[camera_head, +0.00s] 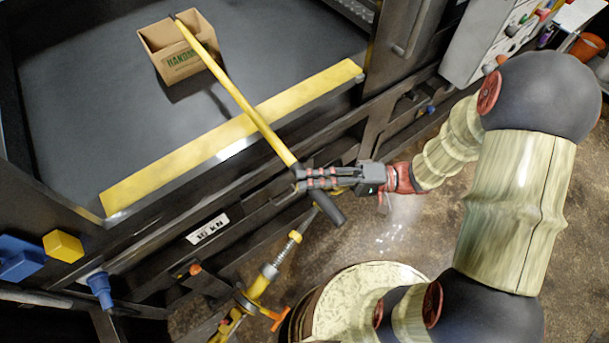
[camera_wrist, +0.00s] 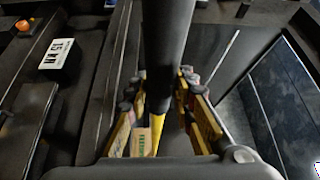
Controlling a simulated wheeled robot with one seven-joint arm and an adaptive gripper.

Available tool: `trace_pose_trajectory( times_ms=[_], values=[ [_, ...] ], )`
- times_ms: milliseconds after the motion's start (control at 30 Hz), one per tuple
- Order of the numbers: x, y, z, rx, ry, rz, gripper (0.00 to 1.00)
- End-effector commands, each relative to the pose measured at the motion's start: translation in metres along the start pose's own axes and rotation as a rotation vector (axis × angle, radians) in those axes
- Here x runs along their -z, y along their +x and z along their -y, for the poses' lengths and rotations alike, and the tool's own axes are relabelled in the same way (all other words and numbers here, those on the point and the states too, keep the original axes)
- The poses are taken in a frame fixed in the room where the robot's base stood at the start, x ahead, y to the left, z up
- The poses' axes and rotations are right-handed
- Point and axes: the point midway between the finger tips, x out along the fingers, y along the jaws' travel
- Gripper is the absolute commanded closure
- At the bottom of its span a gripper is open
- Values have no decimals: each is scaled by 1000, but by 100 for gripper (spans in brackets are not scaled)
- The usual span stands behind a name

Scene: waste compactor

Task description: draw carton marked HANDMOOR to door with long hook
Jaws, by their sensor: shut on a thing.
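The HANDMOOR carton (camera_head: 184,64) is an open brown box with green lettering on the dark chamber floor, beyond the yellow sill stripe. The long hook (camera_head: 238,95) has a yellow shaft and a black grip. Its far end reaches over the carton's rim; whether it touches a wall is unclear. My gripper (camera_head: 303,179) is shut on the hook near the black grip, outside the door opening. In the wrist view the dark handle (camera_wrist: 166,50) runs between the fingers, and a small part of the carton (camera_wrist: 145,141) shows behind it.
The yellow stripe (camera_head: 150,185) marks the door sill. Below it is a dark frame with a "15 kN" label (camera_head: 207,229). A yellow block (camera_head: 63,246) and blue parts (camera_head: 20,257) sit at lower left. A yellow tool (camera_head: 262,280) stands below my gripper. The chamber floor around the carton is clear.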

Motion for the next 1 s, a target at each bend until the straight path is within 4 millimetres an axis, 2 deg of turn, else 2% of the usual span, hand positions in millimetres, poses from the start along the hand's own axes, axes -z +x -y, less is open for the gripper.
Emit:
trace_pose_trajectory(
  times_ms=[1000],
  values=[
    [-52, -33, 5, 2, -2, -3, 100]
  ],
)
